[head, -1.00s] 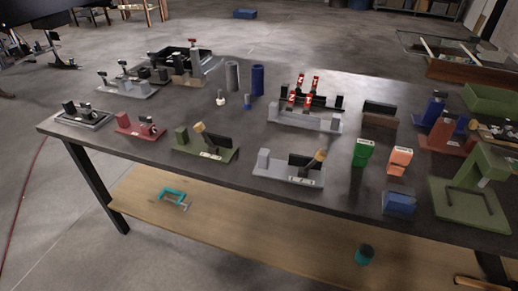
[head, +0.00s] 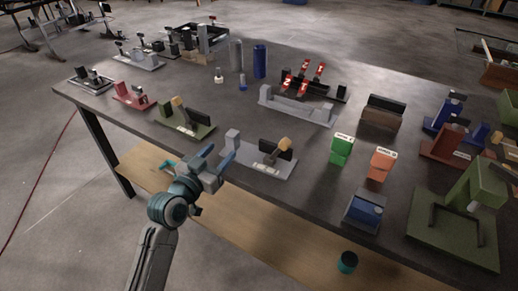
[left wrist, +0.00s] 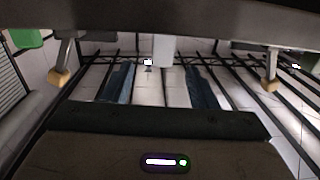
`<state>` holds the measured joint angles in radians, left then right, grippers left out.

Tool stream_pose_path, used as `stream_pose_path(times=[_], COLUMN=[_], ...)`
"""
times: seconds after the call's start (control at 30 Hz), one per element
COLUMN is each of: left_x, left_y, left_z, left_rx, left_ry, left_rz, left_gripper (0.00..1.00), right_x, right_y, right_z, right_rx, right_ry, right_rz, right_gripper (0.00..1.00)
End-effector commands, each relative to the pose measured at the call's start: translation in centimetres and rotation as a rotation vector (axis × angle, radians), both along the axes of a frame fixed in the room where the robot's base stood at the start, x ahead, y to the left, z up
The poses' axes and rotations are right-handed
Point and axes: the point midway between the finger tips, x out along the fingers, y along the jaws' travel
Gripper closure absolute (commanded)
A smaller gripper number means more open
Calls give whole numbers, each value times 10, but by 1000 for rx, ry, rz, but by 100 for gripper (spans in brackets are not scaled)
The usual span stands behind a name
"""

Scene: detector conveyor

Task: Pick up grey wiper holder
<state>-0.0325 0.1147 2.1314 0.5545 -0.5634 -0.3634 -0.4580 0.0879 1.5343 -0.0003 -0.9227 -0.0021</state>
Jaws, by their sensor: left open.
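A grey holder (head: 283,167) sits on the front part of the dark table, with an upright grey block, a black block and a piece with a tan wooden end on its base. I take it for the grey wiper holder. My left gripper (head: 219,157) is open and empty by the table's front edge, just left of the holder and apart from it. The left wrist view shows its two blue-grey fingers (left wrist: 161,82) spread, with no holder visible between them. My right gripper is not in view.
An olive holder (head: 185,127) stands to the left on the table (head: 330,205). A long grey fixture (head: 300,109) with red-labelled parts lies behind. Green (head: 341,150) and orange (head: 382,163) blocks and a blue box (head: 363,211) stand to the right.

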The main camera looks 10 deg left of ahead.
Motion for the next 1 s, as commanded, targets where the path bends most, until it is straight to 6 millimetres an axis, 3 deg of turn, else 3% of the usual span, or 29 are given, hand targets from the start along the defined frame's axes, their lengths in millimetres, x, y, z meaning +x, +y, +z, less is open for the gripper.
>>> stream_pose_path(times=[0.13, 0.37, 0.63, 0.97, 1.0], left_x=[24, 42, 80, 87, 87], left_y=[-7, -12, -19, -21, -21], left_z=[1, 0, 1, -1, -1], left_rx=[-4, -2, -2, -1, -1], left_ry=[0, 2, 1, 1, 1], left_rz=[1, 0, 1, 1, 1], left_gripper=[47, 47, 47, 47, 53], right_x=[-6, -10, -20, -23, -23], right_y=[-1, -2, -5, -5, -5], right_z=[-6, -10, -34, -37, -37], right_rx=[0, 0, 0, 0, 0], right_ry=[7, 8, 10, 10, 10], right_rz=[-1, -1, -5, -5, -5], right_gripper=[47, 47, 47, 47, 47])
